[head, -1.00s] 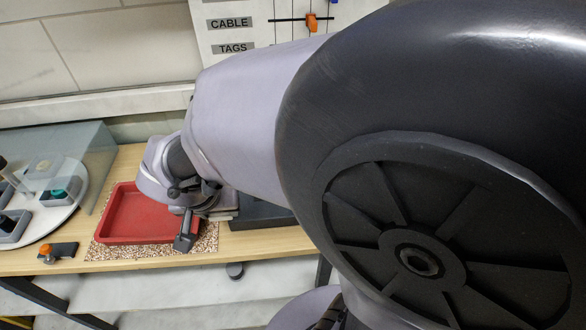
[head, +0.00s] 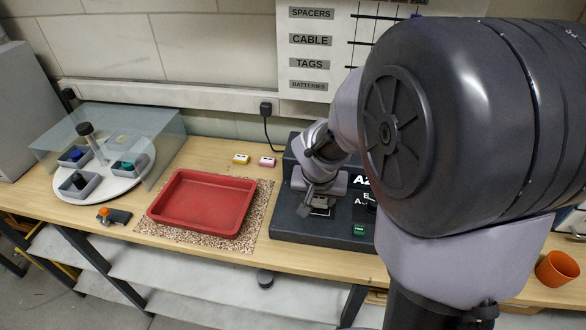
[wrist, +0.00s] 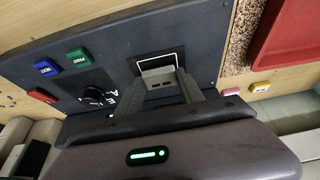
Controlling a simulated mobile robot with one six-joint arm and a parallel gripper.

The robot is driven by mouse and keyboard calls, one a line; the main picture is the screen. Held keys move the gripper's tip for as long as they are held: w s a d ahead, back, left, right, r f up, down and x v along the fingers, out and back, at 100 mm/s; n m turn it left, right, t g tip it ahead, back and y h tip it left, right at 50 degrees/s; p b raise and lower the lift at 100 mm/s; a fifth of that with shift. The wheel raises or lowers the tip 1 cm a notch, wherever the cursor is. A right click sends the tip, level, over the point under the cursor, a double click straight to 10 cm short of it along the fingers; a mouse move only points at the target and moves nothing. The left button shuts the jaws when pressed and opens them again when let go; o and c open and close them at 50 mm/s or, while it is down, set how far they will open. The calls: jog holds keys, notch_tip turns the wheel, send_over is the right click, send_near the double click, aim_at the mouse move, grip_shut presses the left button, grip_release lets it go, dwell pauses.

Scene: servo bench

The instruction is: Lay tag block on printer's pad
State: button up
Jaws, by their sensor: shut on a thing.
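The printer is a dark box on the bench, seen in the head view (head: 287,224) and in the wrist view (wrist: 206,38). Its pad (wrist: 158,56) is a dark square with a white outline on the top face. My gripper (wrist: 160,86) is over the pad, with a finger on each side of a small grey block (wrist: 159,75), which I take for the tag block. The block overlaps the near part of the outline; I cannot tell whether it touches the pad. In the head view my gripper (head: 313,207) partly hides the pad and the block.
Left of the printer a red tray (head: 203,203) sits on a speckled mat (head: 256,215). Yellow (head: 241,159) and pink (head: 267,161) blocks lie behind it. A round carousel (head: 128,182) under a clear shield stands further left. Green, blue and red buttons and a knob (wrist: 92,94) are on the printer.

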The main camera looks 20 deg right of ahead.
jog(key=shift+f, duration=0.9)
jog(key=o, duration=1.3)
jog(key=shift+r, duration=0.1)
jog(key=shift+r, duration=0.35)
jog(key=p+v, duration=0.5)
jog(key=v, duration=0.6)
jog(key=s+a+r+n+t+y, duration=0.1)
jog(key=s+a+r+y, duration=0.1)
jog(key=s+a+r, duration=0.2)
jog(key=s+a+r+n+t+y, duration=0.1)
jog(key=s+a+r, duration=0.3)
jog(key=s+a, duration=0.5)
jog(key=shift+s+a+y, duration=0.4)
jog(key=shift+a+y, duration=0.2)
jog(key=shift+y, duration=0.1)
